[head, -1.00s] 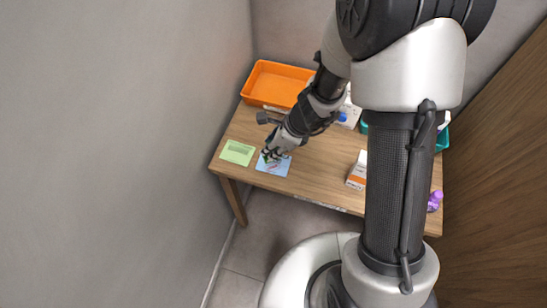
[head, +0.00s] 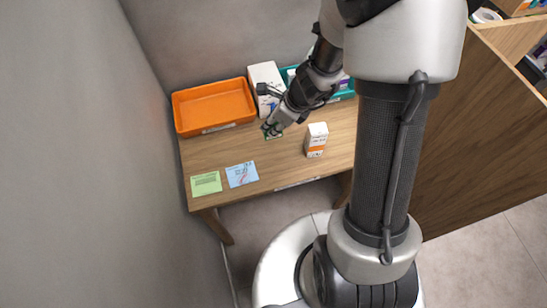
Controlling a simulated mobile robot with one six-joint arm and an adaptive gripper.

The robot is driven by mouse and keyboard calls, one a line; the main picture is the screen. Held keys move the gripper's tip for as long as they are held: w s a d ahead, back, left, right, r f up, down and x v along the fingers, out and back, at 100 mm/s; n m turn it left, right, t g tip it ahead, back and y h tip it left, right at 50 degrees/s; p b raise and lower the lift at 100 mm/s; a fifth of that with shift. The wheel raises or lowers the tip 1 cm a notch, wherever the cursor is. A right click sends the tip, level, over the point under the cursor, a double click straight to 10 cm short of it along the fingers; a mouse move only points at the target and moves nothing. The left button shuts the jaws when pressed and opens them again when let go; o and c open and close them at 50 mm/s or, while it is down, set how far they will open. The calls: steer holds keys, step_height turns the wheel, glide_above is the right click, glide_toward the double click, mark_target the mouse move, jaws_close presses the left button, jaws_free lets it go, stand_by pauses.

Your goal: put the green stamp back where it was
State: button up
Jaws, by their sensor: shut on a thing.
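My gripper (head: 271,131) is over the table, between the orange tray and the white-and-orange box. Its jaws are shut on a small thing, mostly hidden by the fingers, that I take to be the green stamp. A dark green patch (head: 274,136) shows right at the fingertips. I cannot tell whether it is part of the stamp or a pad under it, nor whether the held thing touches the table. A blue card (head: 241,176) with reddish marks and a light green card (head: 206,184) lie at the table's front left, apart from my gripper.
The wooden table (head: 225,152) has an empty orange tray (head: 213,105) at the back left. A white box (head: 265,75) and a teal tray (head: 345,92) stand behind my gripper. A white-and-orange box (head: 316,138) stands to its right. A grey wall is on the left.

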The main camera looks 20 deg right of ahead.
step_height(320, 180, down, 18)
steer(key=b, duration=1.1)
steer(key=shift+w, duration=0.15)
steer(key=shift+r, duration=0.1)
steer(key=o, duration=0.4)
steer(key=shift+f, duration=0.2)
steer(key=o, duration=0.4)
steer(key=shift+o, duration=0.2)
